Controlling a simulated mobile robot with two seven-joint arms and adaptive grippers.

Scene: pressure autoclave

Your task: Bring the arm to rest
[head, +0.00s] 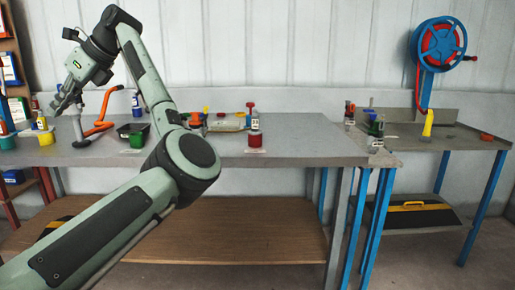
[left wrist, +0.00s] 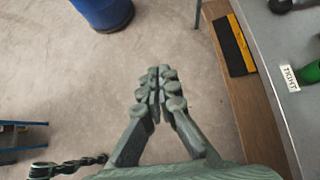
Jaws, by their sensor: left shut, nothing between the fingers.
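My left arm comes in from the lower left of the head view, and its elbow bends up in front of the workbench. My left gripper (head: 62,100) is at the upper left, pointing down and left near the bench's left end. My right gripper is in neither view.
The grey workbench (head: 300,150) carries a red jar (head: 255,140), a dark tray, an orange-handled tool (head: 102,122) and several small items. A second bench with a blue-and-red reel (head: 440,45) stands at right. The wrist view shows a blue drum (left wrist: 103,12) on open floor.

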